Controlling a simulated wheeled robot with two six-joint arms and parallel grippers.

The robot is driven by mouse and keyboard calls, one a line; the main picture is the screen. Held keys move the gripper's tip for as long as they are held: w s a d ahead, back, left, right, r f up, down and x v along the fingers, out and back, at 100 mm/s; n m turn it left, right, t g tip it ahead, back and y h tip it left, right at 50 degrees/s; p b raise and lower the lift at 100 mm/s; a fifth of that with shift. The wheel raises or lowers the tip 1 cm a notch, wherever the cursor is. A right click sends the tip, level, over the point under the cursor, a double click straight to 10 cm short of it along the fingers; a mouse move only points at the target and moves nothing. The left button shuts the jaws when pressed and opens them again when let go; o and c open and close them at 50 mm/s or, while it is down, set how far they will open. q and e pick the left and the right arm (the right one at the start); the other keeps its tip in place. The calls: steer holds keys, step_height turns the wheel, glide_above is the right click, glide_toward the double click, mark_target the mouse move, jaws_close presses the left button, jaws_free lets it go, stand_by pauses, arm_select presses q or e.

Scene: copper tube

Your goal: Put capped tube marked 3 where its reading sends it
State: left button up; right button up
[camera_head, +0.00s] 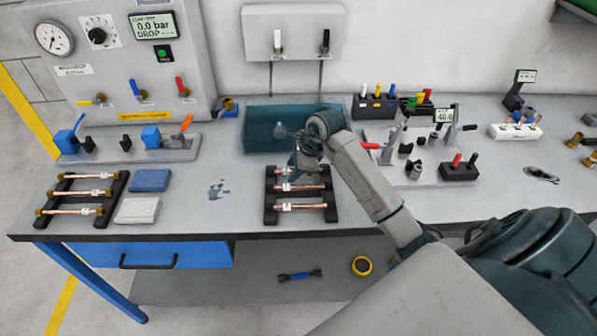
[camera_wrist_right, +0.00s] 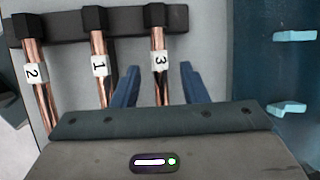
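The capped copper tube marked 3 (camera_wrist_right: 159,62) lies in a black rack (camera_wrist_right: 62,28) beside tubes marked 1 (camera_wrist_right: 99,67) and 2 (camera_wrist_right: 33,75). In the head view it is the back tube (camera_head: 283,171), partly hidden by my gripper. My right gripper (camera_head: 303,152) is above the rack's back end. In the right wrist view its blue fingers (camera_wrist_right: 159,80) are apart, one on each side of tube 3, with gaps visible. My left gripper is not in view. A gauge panel display (camera_head: 153,26) reads 0.0 bar and DROP.
A dark blue tank (camera_head: 258,118) stands behind the rack. Another tube rack (camera_head: 65,193) and two pads (camera_head: 150,180) are at left. A clamp fixture (camera_head: 168,143) sits behind them.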

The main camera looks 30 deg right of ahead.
mark_target(287, 171)
steer(key=shift+f, duration=0.1)
stand_by(0.5)
jaws_close()
steer(key=shift+r, duration=0.35)
steer(key=r+b, duration=0.1)
steer(key=s+r+b, duration=0.1)
steer(key=r, duration=0.1)
steer(key=shift+a, duration=0.2)
steer(key=s+a+r+b, duration=0.1)
steer(key=s+a+b, duration=0.1)
steer(key=s, duration=0.5)
steer(key=s+a+b, duration=0.3)
steer(key=s+a, duration=0.1)
steer(key=s, duration=0.3)
steer(key=shift+r, duration=0.4)
